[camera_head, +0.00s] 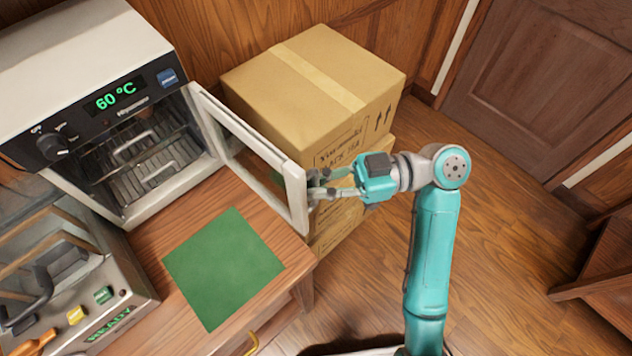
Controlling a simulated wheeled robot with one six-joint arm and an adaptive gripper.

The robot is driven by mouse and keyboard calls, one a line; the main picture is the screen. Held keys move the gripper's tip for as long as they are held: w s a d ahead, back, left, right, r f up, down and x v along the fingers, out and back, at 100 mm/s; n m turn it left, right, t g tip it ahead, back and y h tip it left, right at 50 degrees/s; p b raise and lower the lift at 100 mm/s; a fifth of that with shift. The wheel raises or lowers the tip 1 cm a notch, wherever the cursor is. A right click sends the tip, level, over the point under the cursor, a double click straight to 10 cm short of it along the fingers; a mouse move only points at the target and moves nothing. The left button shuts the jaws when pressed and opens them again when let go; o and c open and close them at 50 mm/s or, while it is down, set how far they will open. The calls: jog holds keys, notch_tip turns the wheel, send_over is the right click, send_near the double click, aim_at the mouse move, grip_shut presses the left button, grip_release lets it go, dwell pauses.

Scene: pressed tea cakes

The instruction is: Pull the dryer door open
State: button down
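The dryer (95,85) is a white box at the upper left with a dark front panel showing 60 °C. Wire racks (150,160) show inside the dryer. My gripper (320,185) is at the door's free edge, on its outer side, with its fingertips at or very close to the frame. The handle is not clearly visible there, and I cannot tell whether the fingers are closed on it.
A green mat (223,268) lies on the wooden table (160,275) in front of the dryer. Stacked cardboard boxes (312,85) stand just behind the open door. A machine with a READY display (80,300) is at the lower left.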

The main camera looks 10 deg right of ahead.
jog(key=c, duration=1.5)
grip_release()
jog(key=shift+d, duration=0.1)
jog(key=d, duration=0.8)
jog(key=w+d, duration=0.1)
jog(key=d, duration=0.2)
jog(key=shift+d, duration=0.4)
